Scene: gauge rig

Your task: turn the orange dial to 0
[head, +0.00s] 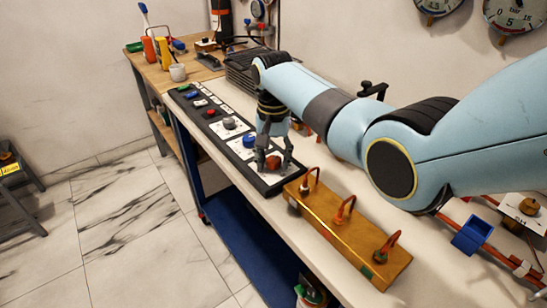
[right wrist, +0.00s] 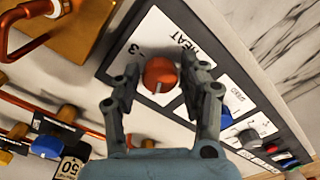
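The orange dial (head: 273,162) sits on a white plate at the near end of the black control panel (head: 262,187). In the right wrist view the dial (right wrist: 160,74) has a pale pointer mark toward the picture's bottom. A "3" (right wrist: 134,50) and the word HEAT (right wrist: 180,32) are printed beside it; I cannot make out a 0. My right gripper (head: 275,164) is over the dial, one finger on each side. In the wrist view the gripper (right wrist: 160,70) is open, with small gaps between fingertips and dial. My left gripper is not in view.
A blue dial (head: 249,141) and a grey dial (head: 229,123) are farther along the panel. A brass block (head: 345,232) with orange hooked handles stands close to the orange dial. A blue box (head: 472,236) is at the right. Open floor lies left of the bench.

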